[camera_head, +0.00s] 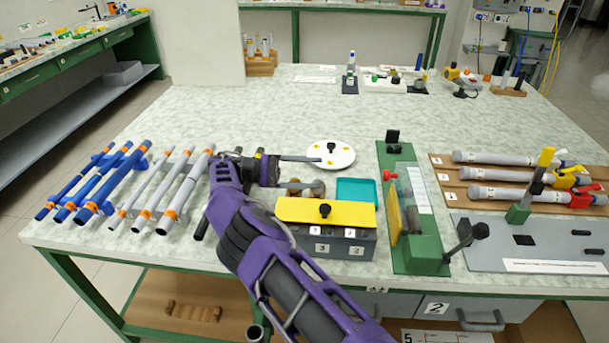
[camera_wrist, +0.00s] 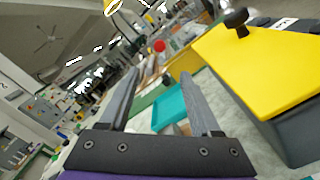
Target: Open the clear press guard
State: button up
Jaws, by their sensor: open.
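The press (camera_head: 428,250) has a green base and stands right of centre on the table. Its clear guard (camera_head: 413,190) is a see-through panel over the middle of the base, with a red knob (camera_head: 388,175) on its left side. The red knob also shows in the wrist view (camera_wrist: 159,46), ahead of my fingers. Whether the guard is shut is hard to tell. My gripper (camera_head: 320,173) is open and empty, left of the press and apart from it, its fingers pointing right towards it. Both fingers show in the wrist view (camera_wrist: 161,76).
A grey box with a yellow lid (camera_head: 300,208) and black knob stands close to my gripper. A teal tray (camera_head: 357,181) lies between gripper and press. A white disc (camera_head: 322,157) lies behind the gripper. Blue and white rods (camera_head: 185,190) lie left; grey tubes (camera_head: 510,175) lie right.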

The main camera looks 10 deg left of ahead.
jog(key=shift+a, duration=0.6)
